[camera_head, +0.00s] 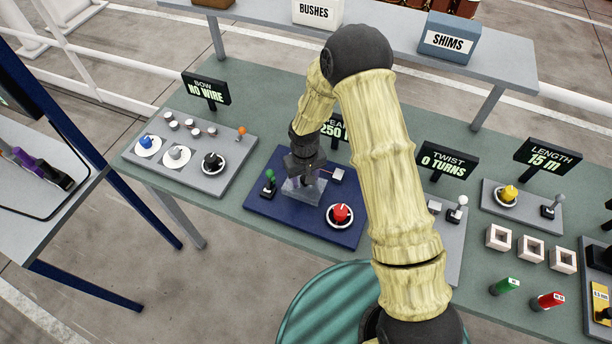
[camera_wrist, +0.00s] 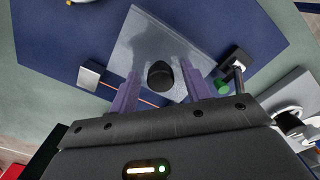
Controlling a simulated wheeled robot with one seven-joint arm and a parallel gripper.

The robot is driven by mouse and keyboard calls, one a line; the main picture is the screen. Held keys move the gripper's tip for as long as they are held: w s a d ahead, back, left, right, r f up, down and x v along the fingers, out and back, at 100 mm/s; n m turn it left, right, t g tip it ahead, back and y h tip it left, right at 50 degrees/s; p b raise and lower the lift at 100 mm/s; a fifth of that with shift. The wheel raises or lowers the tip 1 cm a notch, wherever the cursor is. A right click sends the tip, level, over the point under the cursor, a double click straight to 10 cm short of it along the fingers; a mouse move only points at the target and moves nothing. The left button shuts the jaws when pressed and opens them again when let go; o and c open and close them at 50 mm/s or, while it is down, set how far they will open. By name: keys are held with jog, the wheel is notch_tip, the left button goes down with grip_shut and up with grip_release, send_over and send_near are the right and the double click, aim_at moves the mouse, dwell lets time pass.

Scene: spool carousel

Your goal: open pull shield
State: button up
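The pull shield looks like a clear, greyish box (camera_head: 293,191) on the dark blue panel (camera_head: 265,207) in the head view. In the wrist view its pale see-through surface (camera_wrist: 150,40) lies in front of my gripper. A black knob (camera_wrist: 160,76) shows in the gap between my fingers; whether it sits on the shield or under it I cannot tell. My gripper (camera_wrist: 159,72) is open, with purple fingers on either side of the knob and a visible gap at each. In the head view my gripper (camera_head: 305,178) is over the shield and partly hides it.
On the blue panel, a green-tipped lever (camera_head: 269,182) stands left of the shield and a red knob (camera_head: 340,213) stands to its right. A small grey block (camera_wrist: 91,75) with a thin red line is close to one finger. Signs (camera_head: 205,89) stand behind the panels.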

jog(key=shift+s+a, duration=0.15)
jog(key=shift+s, duration=0.05)
jog(key=shift+w+r, duration=0.1)
jog(key=shift+r, duration=0.35)
notch_tip(320, 180, up, 16)
jog(key=b, duration=0.4)
jog(key=shift+r, duration=0.25)
jog(key=s+d+r+m+t, duration=0.1)
jog(key=s+d+m, duration=0.4)
jog(key=s+d, duration=0.9)
jog(key=d+t, duration=0.1)
jog(key=d, duration=0.3)
jog(key=shift+s+d+r+t, duration=0.3)
jog(key=shift+s, duration=0.1)
jog(key=shift+w, duration=0.1)
